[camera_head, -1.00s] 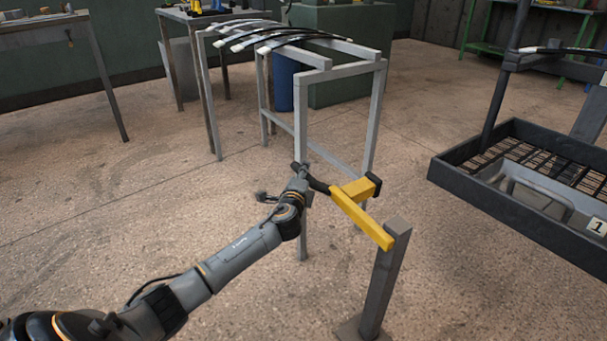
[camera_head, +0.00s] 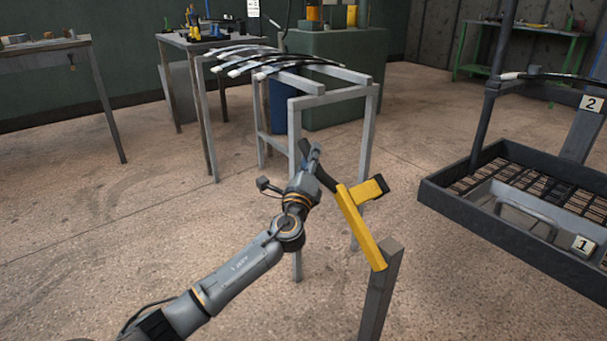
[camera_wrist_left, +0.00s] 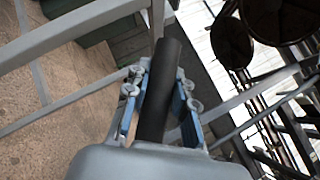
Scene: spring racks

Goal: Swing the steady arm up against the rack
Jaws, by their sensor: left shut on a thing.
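The steady arm (camera_head: 360,225) is a yellow bar tilted up from the top of a short grey post (camera_head: 380,295). A yellow side piece with a black end (camera_head: 378,186) sticks out near its upper end. A black handle (camera_head: 327,181) runs on from the upper end. My left gripper (camera_head: 315,160) is shut on this handle. In the left wrist view the black handle (camera_wrist_left: 160,85) lies between the two blue-padded fingers. The grey metal rack (camera_head: 335,96) stands behind the gripper, with several dark, white-tipped leaf springs (camera_head: 255,68) on top. My right gripper is not in view.
A dark rack with a tray (camera_head: 450,205) and labels 1 and 2 stands at the right, with open floor between it and the post. Work tables (camera_head: 195,40) and a green cabinet (camera_head: 335,45) stand at the back. The floor at left is clear.

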